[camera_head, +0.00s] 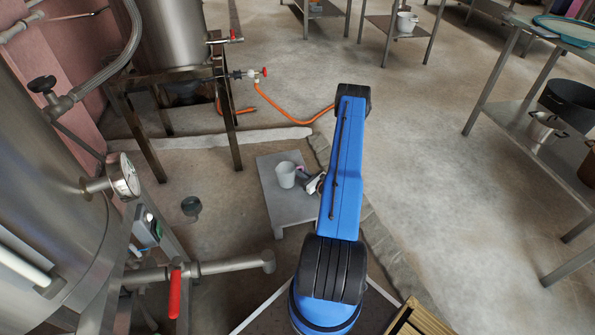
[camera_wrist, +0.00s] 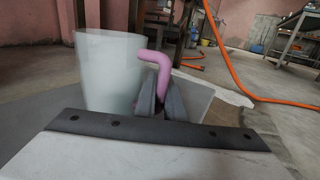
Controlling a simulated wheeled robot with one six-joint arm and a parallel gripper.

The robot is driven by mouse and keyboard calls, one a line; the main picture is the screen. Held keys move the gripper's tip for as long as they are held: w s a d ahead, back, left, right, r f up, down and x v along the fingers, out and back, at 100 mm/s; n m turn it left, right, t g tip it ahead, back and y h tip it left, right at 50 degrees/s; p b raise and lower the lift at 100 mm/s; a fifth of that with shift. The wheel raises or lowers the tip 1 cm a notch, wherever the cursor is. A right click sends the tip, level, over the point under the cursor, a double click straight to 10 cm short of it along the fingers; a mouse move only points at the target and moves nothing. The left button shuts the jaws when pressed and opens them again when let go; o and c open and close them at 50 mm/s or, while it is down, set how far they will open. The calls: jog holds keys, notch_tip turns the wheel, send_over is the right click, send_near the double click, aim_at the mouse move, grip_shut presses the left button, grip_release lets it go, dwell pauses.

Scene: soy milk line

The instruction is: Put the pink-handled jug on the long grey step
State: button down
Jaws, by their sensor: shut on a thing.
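The pink-handled jug (camera_head: 285,175) is a whitish, upright cup shape over the far part of the long grey step (camera_head: 285,208). From these views I cannot tell whether its base touches the step. My gripper (camera_head: 309,181) reaches it from the right and is shut on its pink handle. In the wrist view the jug (camera_wrist: 108,78) stands left of my gripper (camera_wrist: 165,95), with the pink handle (camera_wrist: 160,66) between the dark fingers. The jug's base is hidden there by my gripper's body.
A steel tank on a dark stand (camera_head: 172,75) is behind the step. An orange hose (camera_head: 290,115) lies on the floor. A pipe with a red-handled valve (camera_head: 176,290) is at the front left. A metal shelf (camera_head: 510,120) stands at the right. The floor between is clear.

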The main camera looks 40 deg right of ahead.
jog(key=shift+f, duration=0.15)
jog(key=c, duration=1.8)
grip_release()
jog(key=shift+c, duration=0.2)
